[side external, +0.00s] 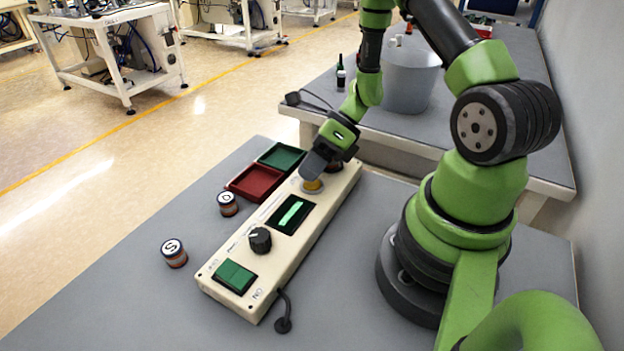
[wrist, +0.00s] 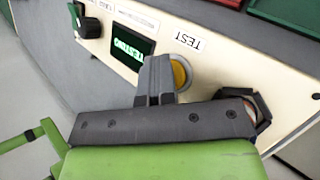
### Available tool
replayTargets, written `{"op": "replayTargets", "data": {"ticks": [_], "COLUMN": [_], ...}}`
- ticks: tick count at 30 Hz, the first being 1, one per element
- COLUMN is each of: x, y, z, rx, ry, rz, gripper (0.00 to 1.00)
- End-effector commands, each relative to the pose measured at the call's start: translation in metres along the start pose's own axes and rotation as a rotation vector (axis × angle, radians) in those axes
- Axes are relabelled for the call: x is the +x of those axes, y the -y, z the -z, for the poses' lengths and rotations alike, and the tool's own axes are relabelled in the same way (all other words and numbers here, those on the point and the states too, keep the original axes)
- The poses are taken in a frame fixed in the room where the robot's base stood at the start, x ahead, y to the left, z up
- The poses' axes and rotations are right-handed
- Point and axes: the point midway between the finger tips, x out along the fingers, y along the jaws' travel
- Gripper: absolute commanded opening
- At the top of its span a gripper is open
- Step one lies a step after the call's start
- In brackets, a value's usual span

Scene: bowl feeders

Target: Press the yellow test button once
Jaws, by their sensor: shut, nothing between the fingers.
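The yellow test button (side external: 312,185) sits on the cream control panel (side external: 325,217), above the lit green display (side external: 291,214). In the wrist view the yellow button (wrist: 179,74) shows beside the word TEST, partly covered by my fingers. Whether the tips press the button down, I cannot tell.
The panel also has a black knob (side external: 260,240) and a green rocker switch (side external: 235,277). A red tray (side external: 255,183) and a green tray (side external: 281,156) lie left of it. Two small jars marked D (side external: 228,204) and S (side external: 174,253) stand on the grey table.

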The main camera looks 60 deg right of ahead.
Motion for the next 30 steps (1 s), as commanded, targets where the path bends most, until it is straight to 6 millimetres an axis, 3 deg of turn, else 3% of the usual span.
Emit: {"op": "replayTargets", "data": {"ticks": [25, 30], "x": [-0.012, -0.022], "y": [-0.012, -0.018], "z": [-0.005, -0.013], "rx": [0.006, 0.002], "ry": [-0.007, -0.006], "rz": [-0.004, -0.002], "gripper": [0.0, 0.0]}}
